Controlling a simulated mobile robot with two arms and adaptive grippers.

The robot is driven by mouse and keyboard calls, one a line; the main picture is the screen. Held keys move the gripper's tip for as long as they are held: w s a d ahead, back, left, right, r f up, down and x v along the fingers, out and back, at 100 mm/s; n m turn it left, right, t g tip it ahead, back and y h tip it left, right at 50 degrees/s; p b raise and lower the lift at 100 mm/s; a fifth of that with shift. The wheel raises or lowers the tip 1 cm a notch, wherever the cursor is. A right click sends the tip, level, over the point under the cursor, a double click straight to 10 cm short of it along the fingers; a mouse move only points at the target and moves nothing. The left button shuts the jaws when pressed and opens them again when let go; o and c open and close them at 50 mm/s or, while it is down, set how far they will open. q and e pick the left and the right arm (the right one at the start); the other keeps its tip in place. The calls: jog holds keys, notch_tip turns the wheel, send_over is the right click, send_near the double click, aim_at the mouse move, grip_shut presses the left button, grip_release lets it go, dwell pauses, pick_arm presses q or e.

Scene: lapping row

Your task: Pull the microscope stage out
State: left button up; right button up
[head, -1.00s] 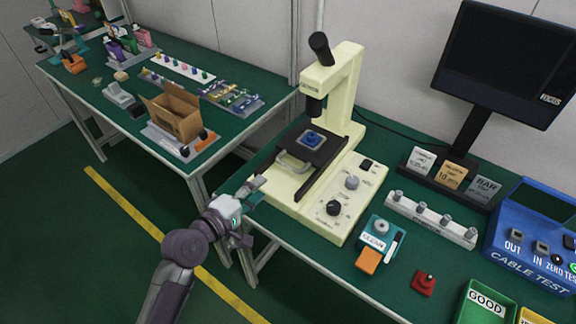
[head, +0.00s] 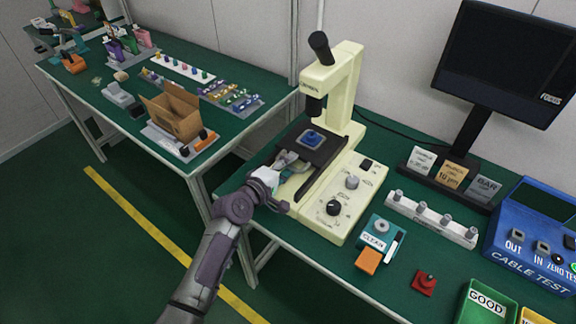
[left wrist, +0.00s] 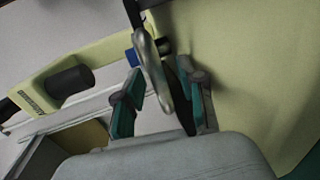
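The cream microscope (head: 345,95) stands on the green bench. Its dark stage plate (head: 327,158) lies under the objective with a small blue part (head: 311,138) on it. My left gripper (head: 287,160) is at the stage's front edge, over its pull handle, which it mostly hides in the head view. In the left wrist view, the metal handle (left wrist: 156,72) shows between the two teal-padded fingers (left wrist: 162,100). The fingers stand apart, with a visible gap to the handle at least on the right side. My right gripper is not in view.
Right of the microscope are a CLEAN box (head: 378,236), an orange block (head: 368,261), a connector rack (head: 430,218) and a blue cable tester (head: 530,245). A monitor (head: 505,60) stands behind. A second bench with a cardboard box (head: 176,112) is at left.

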pick_arm(q)
grip_shut()
jog(key=v, duration=0.3)
jog(key=f+p+v, duration=0.1)
jog(key=v, duration=0.3)
jog(key=f+p+v, duration=0.1)
jog(key=v, duration=0.3)
jog(key=shift+s+a+f, duration=0.15)
jog(key=shift+s+f, duration=0.05)
jog(key=shift+s, duration=0.05)
jog(key=shift+f, duration=0.1)
jog(key=shift+c, duration=1.5)
grip_release()
jog(key=o, duration=0.3)
jog(key=shift+s+a, duration=0.1)
jog(key=shift+a, duration=0.05)
